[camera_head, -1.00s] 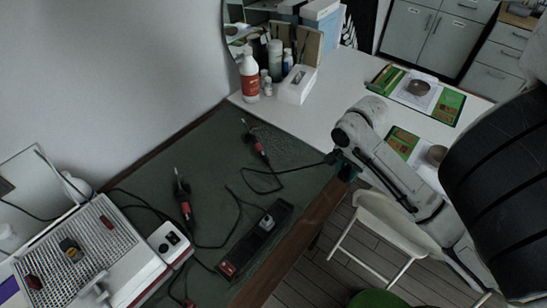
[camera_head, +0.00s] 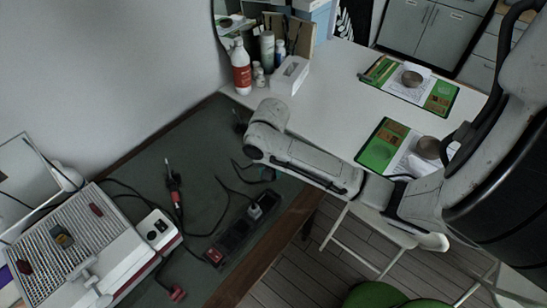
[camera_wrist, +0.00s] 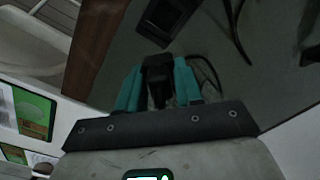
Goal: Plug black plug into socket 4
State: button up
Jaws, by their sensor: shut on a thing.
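The black plug (camera_wrist: 158,72) sits between the teal fingers of my gripper (camera_wrist: 158,84) in the wrist view, and the gripper is shut on it. A dark cable runs from it to the right. The black power strip (camera_head: 229,239) lies on the green mat in the head view, with a red switch at its near end and a grey plug (camera_head: 255,211) at its far end. Part of the strip (camera_wrist: 165,16) shows at the top of the wrist view, apart from the held plug. Socket numbers are not readable.
A soldering iron (camera_head: 174,190) and loose cables lie left of the strip. A red plug (camera_head: 177,293) lies near the front. A white station (camera_head: 158,231) and a perforated tray (camera_head: 72,250) stand at left. Bottles and a white box (camera_head: 290,75) stand behind.

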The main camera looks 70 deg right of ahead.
jog(key=w+a+f+n, duration=0.1)
jog(key=w+a+n, duration=0.3)
jog(key=a, duration=0.4)
jog(key=w+a+f+n, duration=0.1)
jog(key=w+a+n, duration=0.3)
jog(key=a, duration=0.5)
jog(key=w+a+f+n, duration=0.1)
jog(key=w+a+n, duration=0.3)
jog(key=a, duration=0.4)
jog(key=shift+a+f+n, duration=0.2)
jog(key=shift+f+n, duration=0.1)
jog(key=shift+f, duration=0.1)
